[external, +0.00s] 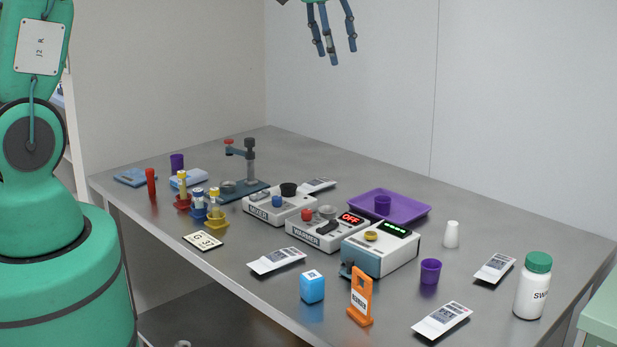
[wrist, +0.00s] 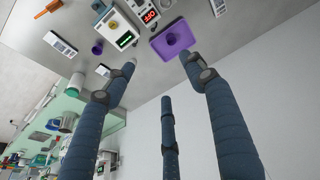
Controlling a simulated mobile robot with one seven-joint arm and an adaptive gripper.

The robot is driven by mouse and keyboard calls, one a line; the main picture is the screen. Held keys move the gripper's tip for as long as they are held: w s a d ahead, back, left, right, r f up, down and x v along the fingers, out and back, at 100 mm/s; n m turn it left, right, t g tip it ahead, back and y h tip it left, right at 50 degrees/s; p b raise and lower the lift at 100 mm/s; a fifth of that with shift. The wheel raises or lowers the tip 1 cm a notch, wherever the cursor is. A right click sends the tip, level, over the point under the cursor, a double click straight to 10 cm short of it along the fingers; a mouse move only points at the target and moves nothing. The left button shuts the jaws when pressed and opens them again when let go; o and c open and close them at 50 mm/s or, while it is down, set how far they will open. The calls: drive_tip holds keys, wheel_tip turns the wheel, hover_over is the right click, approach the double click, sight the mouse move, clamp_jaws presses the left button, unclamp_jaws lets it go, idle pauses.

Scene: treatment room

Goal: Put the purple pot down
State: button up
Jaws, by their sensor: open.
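My gripper (external: 335,54) is high above the back of the table, its fingers spread open and empty. In the wrist view its fingers (wrist: 160,72) are apart with nothing between them. A second purple pot (external: 430,271) stands on the bare table right of the device with the green display, and shows in the wrist view (wrist: 97,49). A third purple pot (external: 177,162) stands at the far left. My gripper is well clear of all three.
A mixer (external: 279,207), a warmer (external: 322,234) and the green-display device (external: 380,251) fill the table's middle. Labelled packets (external: 441,320) lie flat.

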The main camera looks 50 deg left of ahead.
drive_tip(key=s+r, duration=0.7)
drive_tip(key=s, duration=0.4)
drive_tip(key=s+r+m+t, duration=0.1)
drive_tip(key=s+r+t, duration=0.1)
drive_tip(key=s, duration=2.9)
drive_tip(key=shift+s+d+r, duration=0.2)
drive_tip(key=shift+r, duration=0.05)
drive_tip(key=shift+f, duration=0.1)
wheel_tip(320, 180, down, 10)
drive_tip(key=b, duration=1)
drive_tip(key=shift+f, duration=0.1)
wheel_tip(320, 180, down, 12)
drive_tip(key=b, duration=1.2)
